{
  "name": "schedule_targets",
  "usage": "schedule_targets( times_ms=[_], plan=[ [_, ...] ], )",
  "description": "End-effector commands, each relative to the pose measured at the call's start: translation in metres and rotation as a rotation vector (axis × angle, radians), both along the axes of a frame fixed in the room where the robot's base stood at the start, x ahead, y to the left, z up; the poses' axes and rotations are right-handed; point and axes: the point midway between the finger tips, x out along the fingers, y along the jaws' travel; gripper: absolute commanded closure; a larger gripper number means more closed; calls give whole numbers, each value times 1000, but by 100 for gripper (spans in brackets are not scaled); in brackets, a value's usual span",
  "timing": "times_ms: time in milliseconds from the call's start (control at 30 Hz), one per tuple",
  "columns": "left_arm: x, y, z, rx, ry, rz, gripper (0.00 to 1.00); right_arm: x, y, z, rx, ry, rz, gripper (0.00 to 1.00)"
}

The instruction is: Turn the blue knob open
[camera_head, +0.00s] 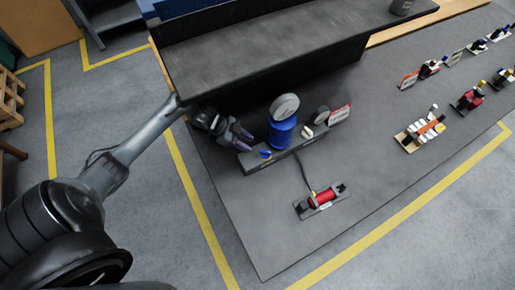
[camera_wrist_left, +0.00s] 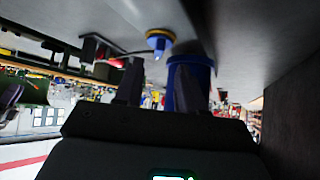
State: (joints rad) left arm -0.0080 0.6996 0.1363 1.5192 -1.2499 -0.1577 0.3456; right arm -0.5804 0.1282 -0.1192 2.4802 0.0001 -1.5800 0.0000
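The blue knob (camera_head: 265,154) sits low on a dark base (camera_head: 262,165) on the black table. In the left wrist view the blue knob (camera_wrist_left: 160,42) shows with a yellow ring around it. A blue cylinder (camera_head: 283,132) with a grey disc (camera_head: 284,107) on top stands beside the knob. My left gripper (camera_head: 241,136) is just left of the knob and appears apart from it. In the left wrist view its fingers (camera_wrist_left: 165,75) are spread, with nothing between them. The right gripper is not in view.
A red-and-white sign (camera_head: 340,115) and a round grey part (camera_head: 321,114) stand at the base's right end. A cable runs to a red spool-like device (camera_head: 322,199) in front. A raised dark counter (camera_head: 270,50) lies behind. Other small assemblies (camera_head: 424,129) stand at right.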

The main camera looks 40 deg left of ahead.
Motion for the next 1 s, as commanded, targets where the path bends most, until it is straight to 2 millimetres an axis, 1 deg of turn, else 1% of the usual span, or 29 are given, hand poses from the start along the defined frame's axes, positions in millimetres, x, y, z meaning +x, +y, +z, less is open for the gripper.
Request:
schedule_targets(
  times_ms=[33, 200, 400, 600, 833, 867, 1000],
  plan=[
    [4, -6, -6, -3, -1, 0, 61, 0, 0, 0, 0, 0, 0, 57],
    [15, -21, -24, -4, 0, 1, 61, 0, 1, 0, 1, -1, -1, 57],
    [24, -31, -39, -1, -1, 0, 61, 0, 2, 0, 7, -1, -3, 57],
    [26, -36, -44, 0, 0, 0, 61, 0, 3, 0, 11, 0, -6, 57],
    [26, -36, -44, 0, -1, -1, 61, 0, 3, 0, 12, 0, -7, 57],
    [26, -36, -44, 0, -1, -1, 64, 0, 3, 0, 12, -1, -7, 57],
    [26, -36, -44, 0, -1, -1, 85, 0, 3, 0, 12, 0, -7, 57]
  ],
)
